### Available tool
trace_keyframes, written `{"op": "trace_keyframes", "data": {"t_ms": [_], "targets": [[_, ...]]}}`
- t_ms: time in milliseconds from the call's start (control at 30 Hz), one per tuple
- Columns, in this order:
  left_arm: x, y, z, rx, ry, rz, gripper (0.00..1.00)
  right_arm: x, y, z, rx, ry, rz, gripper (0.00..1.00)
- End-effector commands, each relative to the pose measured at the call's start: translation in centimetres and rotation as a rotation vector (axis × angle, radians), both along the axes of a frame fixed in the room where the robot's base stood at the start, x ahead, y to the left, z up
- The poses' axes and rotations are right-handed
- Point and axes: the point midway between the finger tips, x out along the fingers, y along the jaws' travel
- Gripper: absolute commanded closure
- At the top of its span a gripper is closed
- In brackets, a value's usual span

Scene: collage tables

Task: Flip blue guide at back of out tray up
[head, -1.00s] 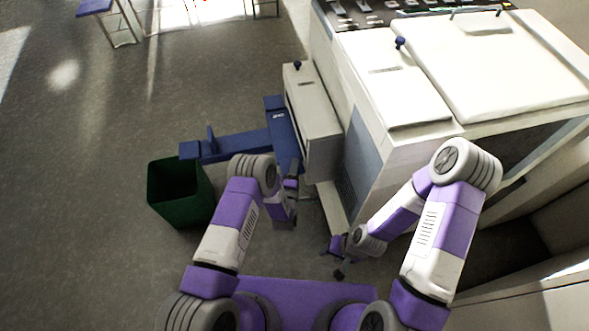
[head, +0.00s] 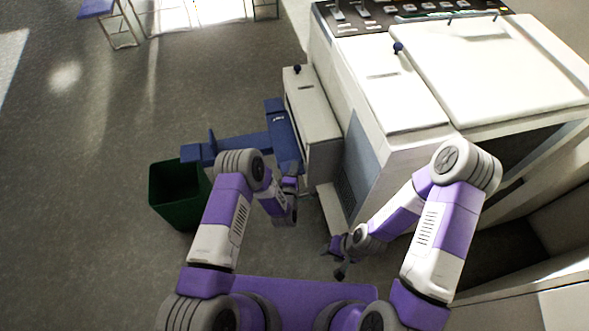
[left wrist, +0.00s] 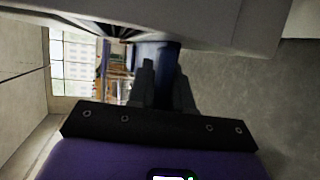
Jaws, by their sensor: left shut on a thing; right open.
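The blue out tray (head: 232,147) sticks out to the left from the machine's side, with a small upright blue plate (head: 211,141) near its outer end. A wider blue panel (head: 282,130), which looks like the guide, stands at its machine end. My left gripper (head: 291,181) is at the near end of this panel, partly hidden by its own wrist. In the left wrist view its fingers (left wrist: 164,82) are shut on a blue part (left wrist: 155,54), seemingly the guide. My right gripper (head: 338,259) is open and empty, low beside the machine's near corner.
The white machine (head: 390,85) fills the right, with a side box (head: 312,105) just right of the panel. A dark green bin (head: 178,195) stands on the floor left of my left arm. The floor further left is clear.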

Motion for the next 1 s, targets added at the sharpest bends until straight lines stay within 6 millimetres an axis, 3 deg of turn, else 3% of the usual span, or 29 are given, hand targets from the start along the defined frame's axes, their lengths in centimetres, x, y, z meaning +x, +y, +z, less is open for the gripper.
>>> {"op": "trace_keyframes", "data": {"t_ms": [100,500,1000], "targets": [[0.2,0.3,1.0,-0.03,0.085,0.005,1.0,0.0,0.0,1.3,0.0,0.0,0.0,0.55],[0.8,0.4,1.9,-0.112,0.338,0.003,1.0,0.0,0.0,3.0,0.0,0.0,0.0,0.55],[1.0,0.4,2.1,-0.141,0.437,0.001,1.0,0.0,0.0,3.4,0.0,0.0,0.0,0.55]]}}
